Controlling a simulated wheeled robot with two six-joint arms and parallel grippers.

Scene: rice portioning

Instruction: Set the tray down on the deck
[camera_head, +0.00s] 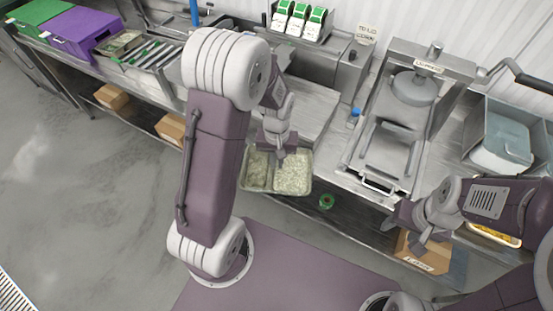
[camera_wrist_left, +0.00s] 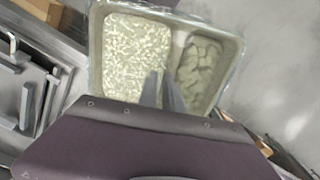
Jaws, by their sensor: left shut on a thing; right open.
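A two-compartment tray (camera_head: 290,194) hangs at the front edge of the metal counter. My left gripper (camera_head: 279,156) is shut on it from above. In the left wrist view the tray (camera_wrist_left: 94,55) has white rice in its larger compartment and pale grey-green pieces in the smaller one. The left fingers (camera_wrist_left: 163,88) point at the divider between them; their exact contact is hard to see. A flat metal deck (camera_head: 308,108) lies on the counter behind the tray, partly hidden by my left arm. My right gripper (camera_head: 409,228) is open and empty in front of the counter, at the right.
A press-like machine (camera_head: 400,140) with a handle stands right of the deck. Green-and-white packs (camera_head: 299,20) are at the back. A grey bin (camera_head: 500,135) is far right. Cardboard boxes (camera_head: 171,129) sit on the lower shelf.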

